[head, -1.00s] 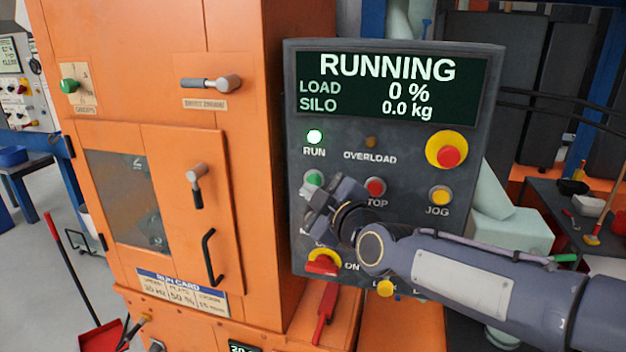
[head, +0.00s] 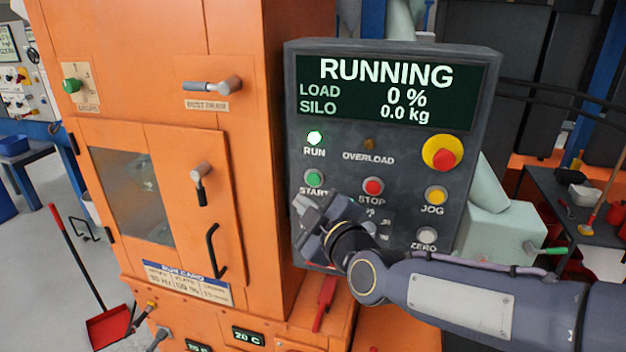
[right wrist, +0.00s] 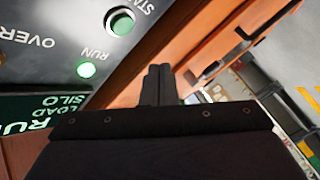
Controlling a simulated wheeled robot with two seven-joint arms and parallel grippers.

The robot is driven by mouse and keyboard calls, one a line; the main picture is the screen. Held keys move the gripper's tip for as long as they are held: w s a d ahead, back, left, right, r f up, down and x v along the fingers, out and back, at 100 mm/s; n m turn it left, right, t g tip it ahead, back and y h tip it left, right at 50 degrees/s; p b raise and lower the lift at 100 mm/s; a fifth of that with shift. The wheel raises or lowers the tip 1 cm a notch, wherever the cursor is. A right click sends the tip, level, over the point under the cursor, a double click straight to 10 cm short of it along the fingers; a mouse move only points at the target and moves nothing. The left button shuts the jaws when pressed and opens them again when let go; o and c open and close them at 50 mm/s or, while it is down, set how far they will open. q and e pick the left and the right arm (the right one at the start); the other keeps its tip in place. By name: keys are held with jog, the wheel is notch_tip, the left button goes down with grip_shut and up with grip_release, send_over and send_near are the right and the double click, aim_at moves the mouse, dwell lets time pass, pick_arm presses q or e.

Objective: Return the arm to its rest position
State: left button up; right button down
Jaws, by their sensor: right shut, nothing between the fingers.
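My right arm comes in from the lower right in the head view. Its gripper (head: 312,212) is in front of the lower left of the grey control panel (head: 396,222), just below the green start button (head: 314,178). In the right wrist view the gripper's fingers (right wrist: 159,84) are together and empty, apart from the start button (right wrist: 120,22). The panel screen reads RUNNING, load 0 %, silo 0.0 kg, and the run lamp (head: 314,138) glows green. The arm hides the lower left controls. My left gripper does not show.
An orange cabinet (head: 170,60) with a windowed door and a black handle (head: 215,250) stands left of the panel. A red lever (head: 324,303) sticks up below the gripper. A red dustpan (head: 108,326) stands on the floor at left. A dark bench (head: 560,210) is at right.

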jog(key=s+d+f+m+g+h, duration=0.15)
jog(key=s+d+f+m, duration=0.3)
jog(key=d, duration=0.45)
jog(key=s+d+f+m+g+h, duration=0.1)
jog(key=s+d+f+m+g, duration=0.3)
jog(key=s, duration=0.7)
jog(key=s+d+f+m+g+h, duration=0.1)
jog(key=s+d+f+m+g, duration=0.3)
jog(key=s+d+f+m, duration=0.3)
jog(key=s+f+m, duration=0.1)
jog(key=s, duration=0.4)
jog(key=shift+s+f+m+h, duration=0.15)
jog(key=shift+f+m+h, duration=0.2)
